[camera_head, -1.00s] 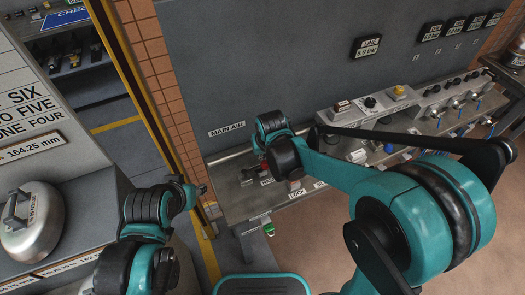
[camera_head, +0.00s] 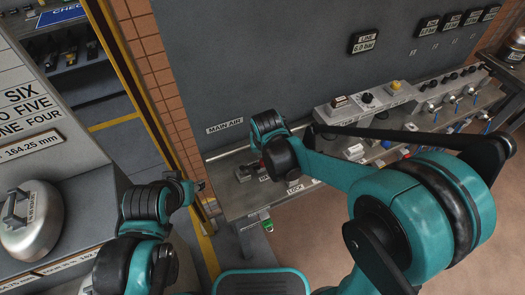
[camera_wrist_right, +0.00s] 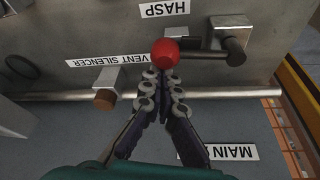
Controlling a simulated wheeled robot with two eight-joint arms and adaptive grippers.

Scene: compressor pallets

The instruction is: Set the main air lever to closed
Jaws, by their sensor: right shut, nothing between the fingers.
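The main air lever has a red ball knob (camera_wrist_right: 165,53), seen in the right wrist view on a dark arm that runs right to a metal pivot (camera_wrist_right: 236,48). My right gripper (camera_wrist_right: 163,76) is shut and empty, its fingertips right beside the knob, touching or nearly so. The MAIN AIR label (camera_head: 225,126) is on the grey wall above. My left gripper (camera_head: 201,187) is left of the bench, its fingers too small to read.
The wrist view also shows a vent silencer (camera_wrist_right: 104,99) with a brown tip and a HASP label (camera_wrist_right: 165,9). The LINE display (camera_head: 365,42) reads about 0.0 bar. A control box (camera_head: 370,101) and several blue-handled valves stand along the bench to the right.

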